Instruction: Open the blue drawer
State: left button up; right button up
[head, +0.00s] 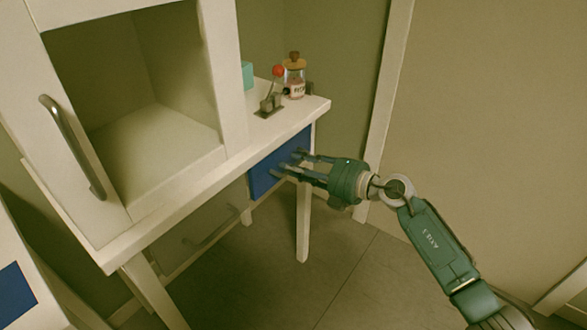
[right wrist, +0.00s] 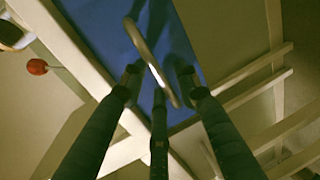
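The blue drawer (head: 264,180) is set under the white table top and looks closed. Its front also shows in the right wrist view (right wrist: 98,28), with a curved metal handle (right wrist: 148,50) across it. My right gripper (head: 286,164) reaches in from the right, its fingers pointing at the drawer front. In the right wrist view the dark fingers (right wrist: 158,82) are spread apart, with the handle running between their tips. Whether any finger touches the handle I cannot tell. In the head view the fingers hide the handle. My left gripper is in neither view.
On the table top (head: 310,108) above the drawer stand a corked bottle (head: 294,78), a small lever with a red ball (head: 277,72) and a teal block (head: 247,75). An open white cabinet (head: 170,165) stands left. A table leg (head: 303,225) is below. Floor in front is clear.

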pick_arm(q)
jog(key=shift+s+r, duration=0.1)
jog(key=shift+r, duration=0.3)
pick_arm(e)
jog(key=shift+w+a+f, duration=0.1)
jog(key=shift+w+a, duration=0.2)
jog(key=shift+a, duration=0.1)
jog(key=shift+c, duration=0.3)
grip_shut()
jog(key=shift+s+d, duration=0.1)
